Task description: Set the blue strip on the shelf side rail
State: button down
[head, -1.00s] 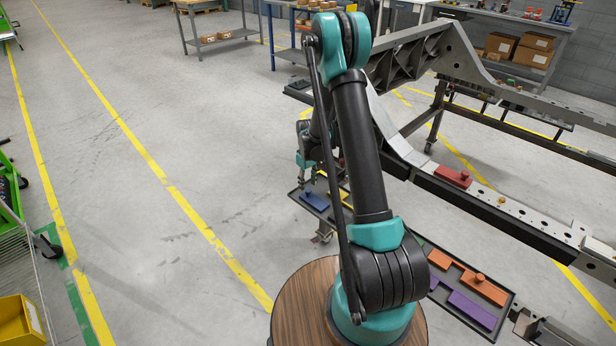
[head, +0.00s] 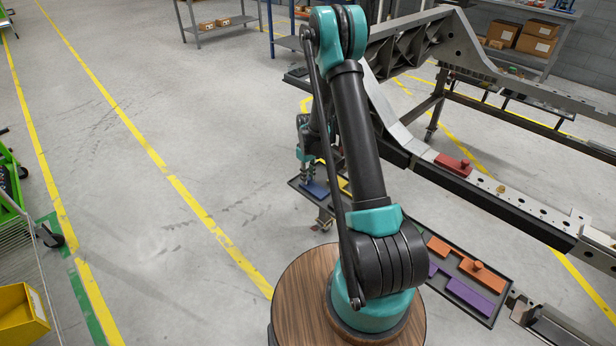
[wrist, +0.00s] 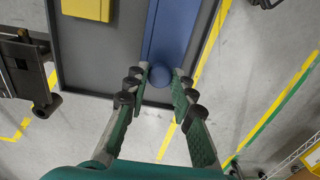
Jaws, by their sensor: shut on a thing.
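The blue strip (head: 318,190) lies in the left end of a dark tray beside the chassis fixture. Its round knob (wrist: 159,74) stands between my fingers in the wrist view. My gripper (wrist: 157,82) is shut on that knob, with a finger on each side. In the head view my gripper (head: 308,174) is low over the tray, partly hidden by my arm. The long chassis rail (head: 512,203) has a pale, holed top and runs to the right of my arm. A red strip (head: 453,165) with a knob sits on it.
A yellow piece (wrist: 87,8) lies beside the blue strip in the tray (wrist: 100,62). Orange (head: 481,274) and purple (head: 468,296) strips lie in the tray's near part. Open floor with yellow lines is at left, with a yellow bin (head: 22,313) there.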

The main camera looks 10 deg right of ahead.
notch_tip(320, 180, up, 9)
dwell(1.1)
